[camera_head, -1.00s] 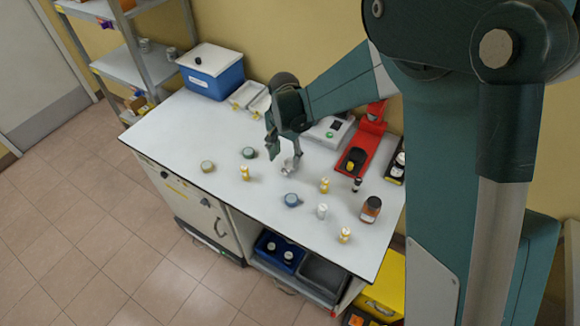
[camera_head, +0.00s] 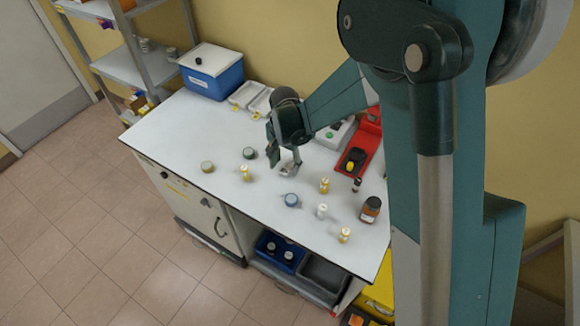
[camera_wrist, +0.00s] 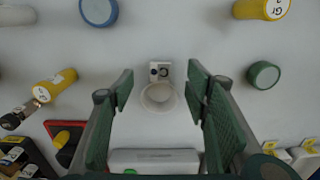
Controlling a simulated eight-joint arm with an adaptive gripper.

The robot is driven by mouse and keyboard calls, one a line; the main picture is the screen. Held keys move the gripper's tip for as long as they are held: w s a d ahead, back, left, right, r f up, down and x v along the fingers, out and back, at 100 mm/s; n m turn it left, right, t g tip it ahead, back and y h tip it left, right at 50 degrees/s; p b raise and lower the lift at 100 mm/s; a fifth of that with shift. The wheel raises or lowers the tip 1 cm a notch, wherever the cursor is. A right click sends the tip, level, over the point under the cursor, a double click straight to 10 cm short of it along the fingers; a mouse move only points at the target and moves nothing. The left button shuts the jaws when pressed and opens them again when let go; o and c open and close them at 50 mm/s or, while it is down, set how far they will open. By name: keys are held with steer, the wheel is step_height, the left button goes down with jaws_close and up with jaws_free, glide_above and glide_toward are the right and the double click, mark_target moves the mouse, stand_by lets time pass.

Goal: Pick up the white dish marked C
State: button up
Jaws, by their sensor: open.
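A small round white dish (camera_wrist: 158,97) with a marked tab (camera_wrist: 160,71) lies on the white bench. The mark on the tab is too small to read for sure. My gripper (camera_wrist: 160,88) is open and empty, with one finger on each side of the dish in the wrist view. In the head view the dish (camera_head: 289,170) shows just below my gripper (camera_head: 284,160), partly hidden by a finger. I cannot tell whether the fingers touch it.
Behind are a white device (camera_head: 335,132), a red stand (camera_head: 361,150) and white trays (camera_head: 245,95). The bench's front left is mostly clear.

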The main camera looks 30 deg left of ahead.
steer(key=shift+f, duration=1.15)
steer(key=shift+c, duration=0.6)
steer(key=c, duration=1.1)
